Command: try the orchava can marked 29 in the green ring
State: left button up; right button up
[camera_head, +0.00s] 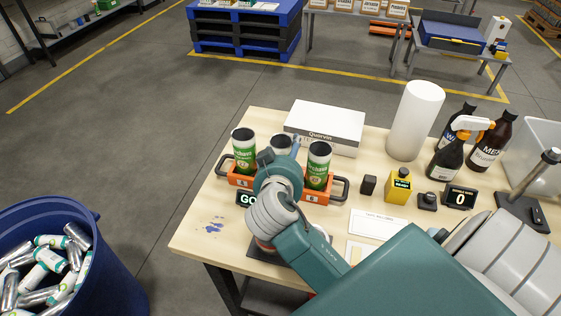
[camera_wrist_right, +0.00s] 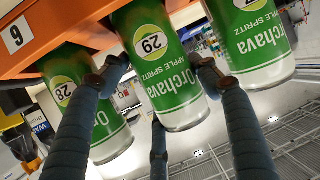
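The orchava can marked 29 (camera_wrist_right: 158,60) is green with a white rim. It is the middle can of three in an orange carrier (camera_head: 240,181), with can 28 (camera_wrist_right: 75,95) on one side and another Orchava can (camera_wrist_right: 255,40) on the other. In the head view its top (camera_head: 282,142) shows behind my right gripper (camera_head: 272,160). In the right wrist view the fingers of my right gripper (camera_wrist_right: 160,68) stand around can 29, with tips close to its sides; firm contact cannot be told. I cannot make out a green ring; my right arm covers part of the table. My left gripper is out of view.
A sign reading GO (camera_head: 246,199) stands before the carrier. A white box (camera_head: 325,127), a white roll (camera_head: 415,120), bottles (camera_head: 492,145), a yellow device (camera_head: 398,187) and a counter showing 0 (camera_head: 460,196) are on the table. A blue bin (camera_head: 100,262) of cans stands left.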

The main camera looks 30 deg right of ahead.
dwell(0.4)
notch_tip(320, 180, up, 27)
jog(key=p, duration=0.8)
dwell(0.8)
